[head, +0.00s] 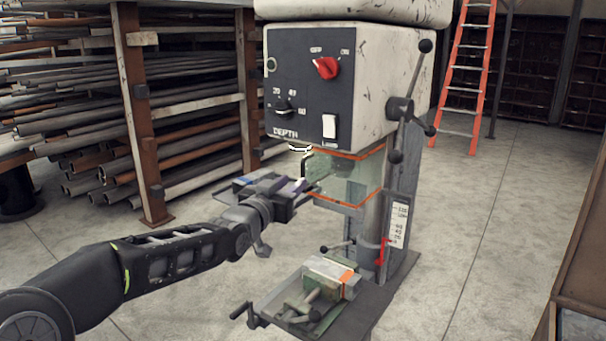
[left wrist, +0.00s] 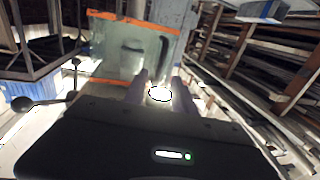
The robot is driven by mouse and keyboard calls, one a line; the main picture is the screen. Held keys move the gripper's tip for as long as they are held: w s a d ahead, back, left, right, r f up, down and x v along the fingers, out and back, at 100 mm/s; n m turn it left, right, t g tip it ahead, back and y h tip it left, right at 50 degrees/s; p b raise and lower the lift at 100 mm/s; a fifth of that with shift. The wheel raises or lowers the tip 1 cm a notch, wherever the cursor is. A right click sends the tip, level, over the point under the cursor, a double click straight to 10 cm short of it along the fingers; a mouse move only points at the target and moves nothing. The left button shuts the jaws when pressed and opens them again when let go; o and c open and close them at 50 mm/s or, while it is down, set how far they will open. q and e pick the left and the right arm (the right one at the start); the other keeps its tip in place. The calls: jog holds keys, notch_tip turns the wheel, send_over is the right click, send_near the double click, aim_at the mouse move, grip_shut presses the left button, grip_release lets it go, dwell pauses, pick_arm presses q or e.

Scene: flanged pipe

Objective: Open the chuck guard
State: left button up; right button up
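The chuck guard (head: 343,177) is a clear, greenish box with orange edges below the drill press head, in front of the column. It looks closed around the chuck area. A dark upright handle (head: 304,166) shows at its left edge. In the left wrist view the guard (left wrist: 118,48) is ahead and left of centre, with the dark handle (left wrist: 164,46) near its right side. My left gripper (head: 302,186) is just left of the guard, near the handle's lower end. Its two fingers (left wrist: 161,88) are apart with nothing held between them. Contact with the handle cannot be told. My right gripper is out of view.
The drill press head (head: 380,85) has a dark control panel (head: 310,85) and a feed lever (head: 408,105) on its right. A vise (head: 328,280) stands on the table below. Pipe racks (head: 130,110) fill the left; open floor lies right.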

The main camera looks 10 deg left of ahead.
aim_at(302, 175)
pick_arm(q)
jog(key=w+p, duration=0.1)
jog(key=w, duration=0.2)
jog(key=w+d+p, duration=0.1)
jog(key=w, duration=0.2)
jog(key=shift+d, duration=0.1)
jog(key=shift+w, duration=0.3)
jog(key=shift+c, duration=0.3)
grip_shut()
dwell(0.7)
